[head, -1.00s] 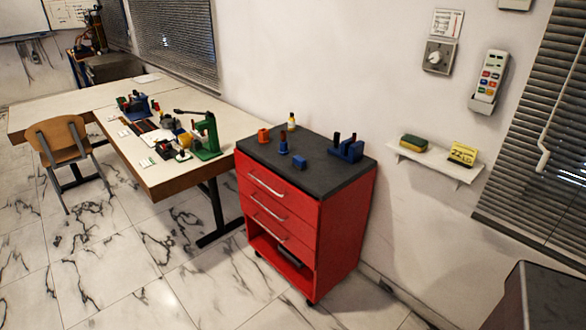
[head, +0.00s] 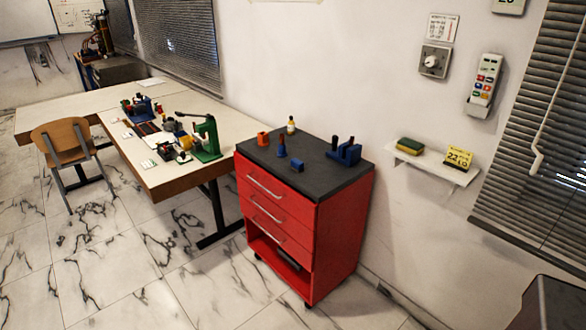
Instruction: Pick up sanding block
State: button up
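No object is clearly identifiable as the sanding block. A green and yellow block (head: 410,146) lies on a small white wall shelf (head: 436,169) at the right and may be it. A small blue block (head: 297,164) lies on the dark top of a red drawer cabinet (head: 341,235). A dark object (head: 288,259) lies in the cabinet's open bottom compartment, too small to identify. My gripper is not in view.
A yellow sign (head: 459,158) stands on the shelf. A blue holder (head: 346,151), an orange piece (head: 263,138) and a small bottle (head: 291,125) stand on the cabinet. A workbench (head: 190,175) with a green press (head: 207,139) and a chair (head: 64,145) are left. Tiled floor in front is clear.

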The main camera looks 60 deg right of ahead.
aim_at(298, 166)
jog(key=z, duration=0.1)
jog(key=i, duration=0.95)
jog(key=u, duration=0.1)
